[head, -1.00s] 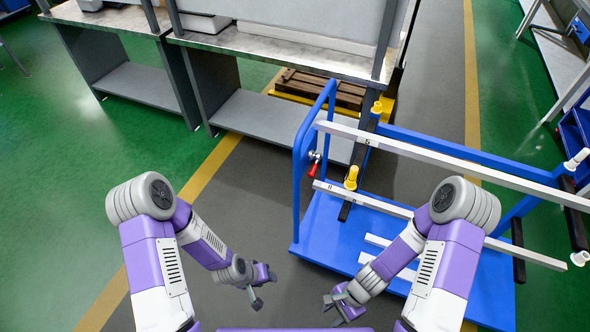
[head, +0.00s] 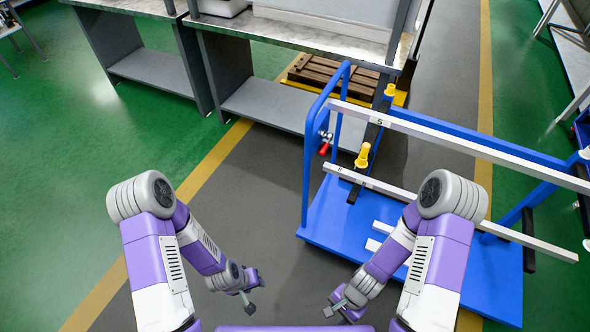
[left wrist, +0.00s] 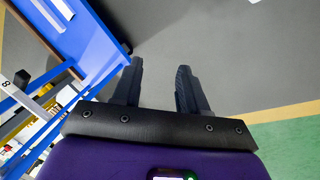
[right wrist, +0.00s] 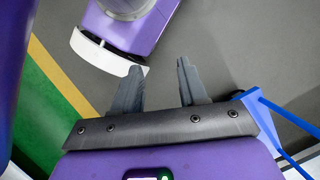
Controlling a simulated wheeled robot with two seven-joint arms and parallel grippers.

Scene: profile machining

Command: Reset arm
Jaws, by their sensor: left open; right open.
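My left gripper (head: 249,290) hangs low in front of my body, over the grey floor, to the left of the blue cart. In the left wrist view its two dark fingers (left wrist: 158,88) are spread apart with nothing between them. My right gripper (head: 338,304) hangs low near the front left corner of the cart. In the right wrist view its fingers (right wrist: 161,85) are also apart and empty. Both arms are bent, elbows out, forearms pointing down and inward. Neither gripper touches anything that I can see.
Grey workbenches (head: 285,48) stand behind, with a wooden pallet (head: 335,82) beside one. The grey floor (head: 240,190) between my arms and the benches is clear.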

